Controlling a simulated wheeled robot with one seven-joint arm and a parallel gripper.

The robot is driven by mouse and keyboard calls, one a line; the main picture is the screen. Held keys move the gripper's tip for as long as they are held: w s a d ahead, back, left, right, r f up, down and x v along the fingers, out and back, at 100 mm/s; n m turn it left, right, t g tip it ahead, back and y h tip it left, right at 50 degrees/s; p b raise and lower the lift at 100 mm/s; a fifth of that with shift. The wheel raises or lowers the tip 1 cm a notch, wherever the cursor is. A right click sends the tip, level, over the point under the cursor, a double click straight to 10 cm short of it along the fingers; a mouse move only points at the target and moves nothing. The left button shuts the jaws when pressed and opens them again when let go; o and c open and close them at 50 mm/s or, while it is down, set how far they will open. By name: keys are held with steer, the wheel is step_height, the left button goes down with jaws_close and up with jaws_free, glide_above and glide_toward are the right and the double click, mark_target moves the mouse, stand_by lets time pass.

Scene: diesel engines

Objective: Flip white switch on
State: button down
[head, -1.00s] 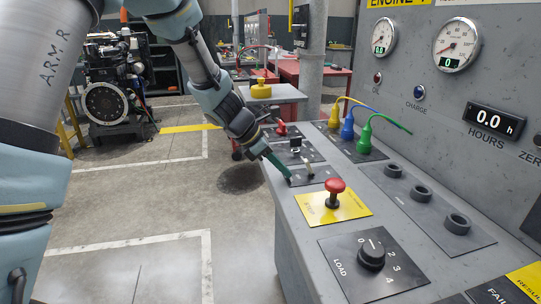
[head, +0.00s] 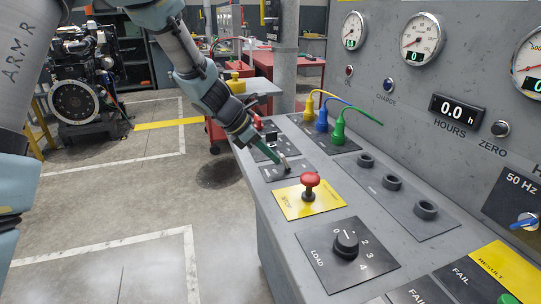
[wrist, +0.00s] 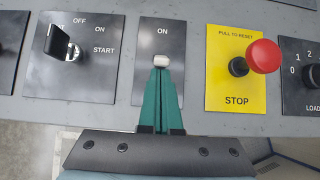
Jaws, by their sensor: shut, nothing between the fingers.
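The small white switch (wrist: 161,61) stands on a dark plate (wrist: 144,88) with the word ON above it in the wrist view. In the head view the switch (head: 286,164) is a small pale lever, partly hidden by my gripper. My gripper (wrist: 161,70) has green fingers pressed together and holds nothing. The fingertips (head: 280,161) lie right at the near side of the switch. They look to be touching it, though a tiny gap cannot be ruled out. Whether the lever has tipped cannot be told.
Left of the switch plate is a key switch (wrist: 66,46). Right of it is a red stop button (wrist: 263,56) on a yellow plate, then a black load knob (head: 346,244). Green, blue and yellow plugs (head: 321,121) stand farther back. Open floor lies left of the console.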

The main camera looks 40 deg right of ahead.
mark_target(281, 155)
steer(key=shift+s+d+r+p, duration=0.1)
steer(key=shift+d+r+p, duration=0.15)
steer(key=shift+p, duration=0.05)
steer(key=shift+s+d+r+p, duration=0.1)
steer(key=shift+d+r+p, duration=0.25)
steer(key=shift+p, duration=0.2)
steer(key=shift+s+d+r+p, duration=0.3)
steer(key=shift+d+r+p, duration=0.05)
steer(key=shift+d+p, duration=0.35)
steer(key=shift+f, duration=0.15)
steer(key=shift+r+p, duration=0.65)
steer(key=shift+r, duration=0.15)
steer(key=b+v, duration=0.1)
steer(key=v, duration=1)
steer(key=shift+b, duration=0.4)
